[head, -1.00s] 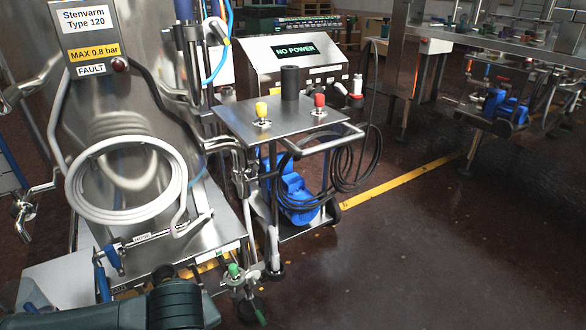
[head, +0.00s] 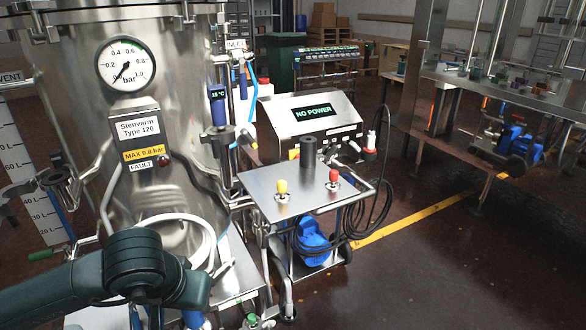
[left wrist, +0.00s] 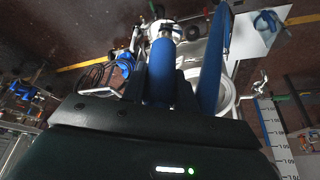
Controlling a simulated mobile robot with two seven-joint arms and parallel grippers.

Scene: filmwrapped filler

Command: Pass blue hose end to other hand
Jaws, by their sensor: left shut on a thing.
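In the left wrist view a blue cylinder, which looks like the blue hose end (left wrist: 161,72), stands between the two dark fingers of my left gripper (left wrist: 160,90). The gripper is shut on it. A pale collar shows at its far end. A second long blue piece (left wrist: 212,66) lies just right of the fingers; I cannot tell what it belongs to. In the head view my dark green left arm reaches in from the lower left and hides the gripper. A bit of blue (head: 194,319) shows below it. My right gripper is in neither view.
The steel tank with its gauge (head: 127,64) stands behind my left arm, with a white hose coil (head: 205,240) partly hidden. A steel cart top (head: 255,185) with yellow and red knobs stands right of it. The floor (head: 430,270) at the lower right is clear.

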